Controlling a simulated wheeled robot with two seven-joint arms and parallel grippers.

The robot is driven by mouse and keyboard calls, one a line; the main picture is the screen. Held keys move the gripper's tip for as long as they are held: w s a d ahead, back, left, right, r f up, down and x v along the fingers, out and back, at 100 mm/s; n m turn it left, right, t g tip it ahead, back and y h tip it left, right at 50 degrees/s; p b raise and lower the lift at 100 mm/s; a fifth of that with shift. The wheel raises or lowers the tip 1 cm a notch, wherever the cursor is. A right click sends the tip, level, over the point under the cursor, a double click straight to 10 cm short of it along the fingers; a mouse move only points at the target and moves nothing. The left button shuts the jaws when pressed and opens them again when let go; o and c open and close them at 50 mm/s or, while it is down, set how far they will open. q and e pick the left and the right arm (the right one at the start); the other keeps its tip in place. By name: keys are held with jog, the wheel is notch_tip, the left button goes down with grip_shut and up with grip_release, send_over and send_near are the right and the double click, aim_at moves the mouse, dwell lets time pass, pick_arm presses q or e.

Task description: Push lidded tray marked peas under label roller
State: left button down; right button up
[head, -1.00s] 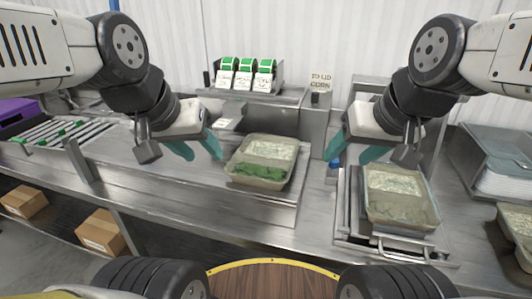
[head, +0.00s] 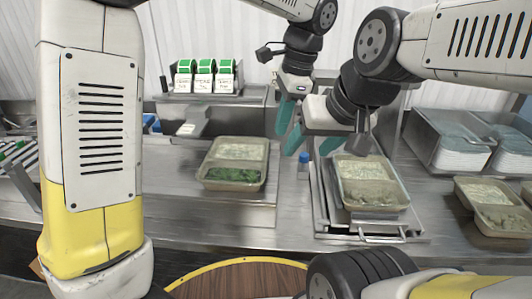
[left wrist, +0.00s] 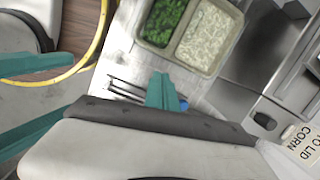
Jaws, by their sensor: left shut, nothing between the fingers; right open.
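A two-part tray with green peas and rice (head: 236,165) sits on the steel bench, peas toward me; it also shows in the left wrist view (left wrist: 188,32). I cannot tell whether a clear lid covers it. My left gripper (head: 282,128) is shut and empty, above the bench to the right of this tray, not touching it. My right gripper (head: 312,148) is open and empty, close beside the left one, left of a second tray. A grey device with a white label (head: 190,128), perhaps the label roller, stands behind the peas tray to its left.
The second tray (head: 370,185) rests on a raised metal platform (head: 350,232). A small blue-capped item (head: 303,160) stands between the trays. Green label rolls (head: 205,68) sit on a back shelf. More trays (head: 500,210) lie at right. Bench left of the peas tray is clear.

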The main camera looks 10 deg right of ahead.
pick_arm(q)
jog(key=d+f+m+y, duration=0.1)
jog(key=d+f+m, duration=0.2)
jog(key=d, duration=0.2)
jog(key=a+f, duration=0.1)
jog(key=f, duration=0.2)
jog(key=a+f, duration=0.2)
jog(key=f, duration=0.1)
jog(key=w+a+f, duration=0.1)
jog(key=a+f, duration=0.1)
jog(key=f, duration=0.1)
jog(key=shift+a+f, duration=0.1)
jog(key=shift+w+a, duration=0.1)
jog(key=shift+a, duration=0.4)
jog(key=w+a, duration=0.2)
jog(key=a, duration=1.1)
jog(key=w+a, duration=0.3)
jog(key=a, duration=1.1)
jog(key=w+a, duration=0.3)
jog(key=a, duration=1)
jog(key=shift+w+a, duration=0.25)
jog(key=shift+a, duration=0.1)
jog(key=shift+d, duration=0.15)
